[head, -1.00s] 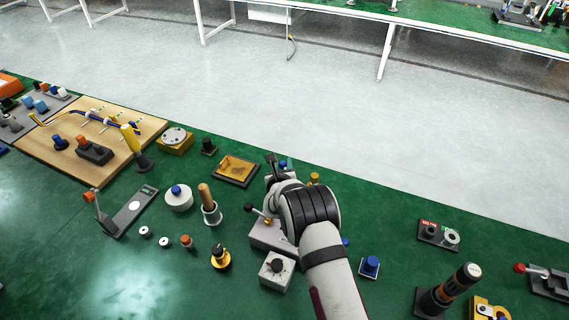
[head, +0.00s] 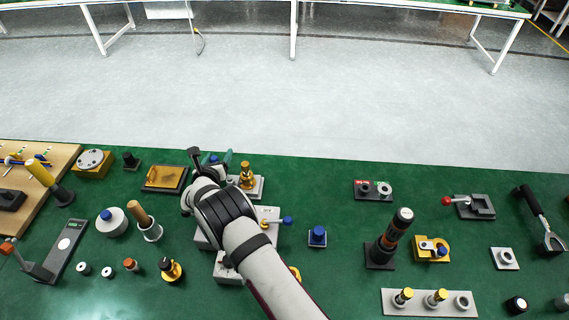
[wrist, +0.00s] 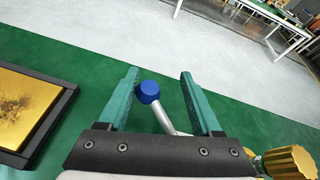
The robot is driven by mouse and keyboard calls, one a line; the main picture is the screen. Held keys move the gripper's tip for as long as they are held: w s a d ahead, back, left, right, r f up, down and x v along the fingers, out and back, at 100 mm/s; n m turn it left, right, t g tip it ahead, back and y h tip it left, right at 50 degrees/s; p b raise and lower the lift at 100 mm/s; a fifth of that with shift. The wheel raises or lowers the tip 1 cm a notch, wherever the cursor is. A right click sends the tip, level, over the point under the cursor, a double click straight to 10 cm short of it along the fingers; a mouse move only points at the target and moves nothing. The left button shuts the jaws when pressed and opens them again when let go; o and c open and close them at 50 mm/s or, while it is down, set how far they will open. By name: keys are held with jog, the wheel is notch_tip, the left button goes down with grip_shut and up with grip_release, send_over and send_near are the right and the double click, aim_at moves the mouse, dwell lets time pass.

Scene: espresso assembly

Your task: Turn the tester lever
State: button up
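A lever with a blue knob (wrist: 149,92) and a silver rod stands between my fingers in the wrist view. The knob is close to the left finger; I cannot tell whether they touch. My gripper (wrist: 160,88) is open, with a clear gap on the right side of the knob. In the head view my gripper (head: 213,158) is beyond the grey box, with a bit of the blue knob (head: 213,160) showing. My arm hides the lever's base. A second lever with a blue knob (head: 287,220) sticks out right from the grey box (head: 268,214).
A gold-topped tray (head: 165,178) lies left of my gripper, and a brass part (head: 246,175) stands close on the right. A blue-topped block (head: 317,236) is farther right. The green table is clear around (head: 315,185) and along its far edge.

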jog(key=s+r+m+h, duration=0.1)
jog(key=s+r, duration=0.2)
jog(key=s, duration=0.4)
jog(key=s+r, duration=0.3)
jog(key=s, duration=0.5)
jog(key=d+r+m+g+h, duration=0.2)
jog(key=d+m, duration=0.5)
jog(key=d, duration=0.4)
jog(key=d+r+m+g+h, duration=0.2)
jog(key=d+r+m+h, duration=0.3)
jog(key=d, duration=0.6)
jog(key=shift+w+r+m, duration=0.15)
jog(key=shift+r+m, duration=0.8)
jog(key=shift+m, duration=0.15)
